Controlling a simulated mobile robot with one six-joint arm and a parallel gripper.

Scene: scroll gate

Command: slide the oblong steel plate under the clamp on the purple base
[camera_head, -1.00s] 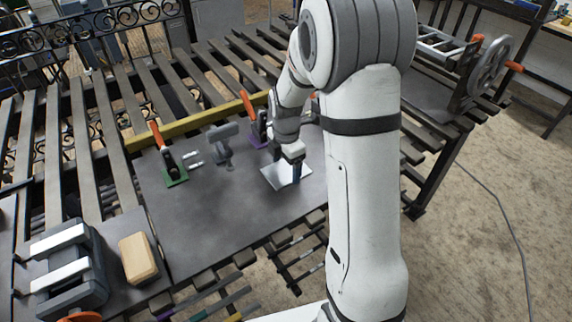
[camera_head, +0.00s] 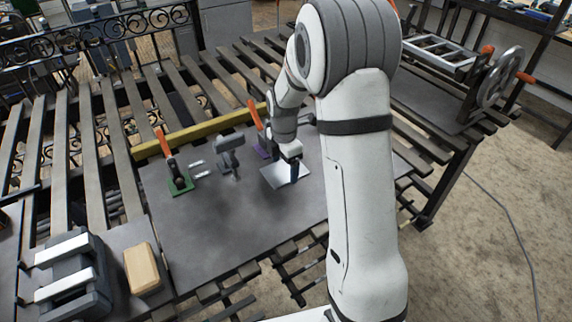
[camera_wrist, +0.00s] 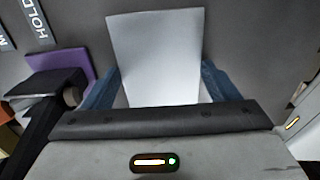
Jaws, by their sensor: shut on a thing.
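The oblong steel plate (camera_head: 273,180) is a thin, light grey sheet over the dark work surface. My gripper (camera_head: 294,170) is shut on it, and in the wrist view blue fingers stand at both sides of the plate (camera_wrist: 155,50). The purple base (camera_head: 262,152) with its orange-handled clamp (camera_head: 254,114) is just behind and left of the plate in the head view, partly hidden by my arm. In the wrist view the purple base (camera_wrist: 78,62) is left of the plate, apart from it. I cannot tell whether the plate touches the surface.
A green base (camera_head: 181,186) with an orange-handled clamp and a grey clamp-like tool (camera_head: 230,150) stand to the left. A yellow bar (camera_head: 205,132) runs behind them. A wooden block (camera_head: 141,268) and a grey fixture (camera_head: 75,275) are front left. The front middle surface is clear.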

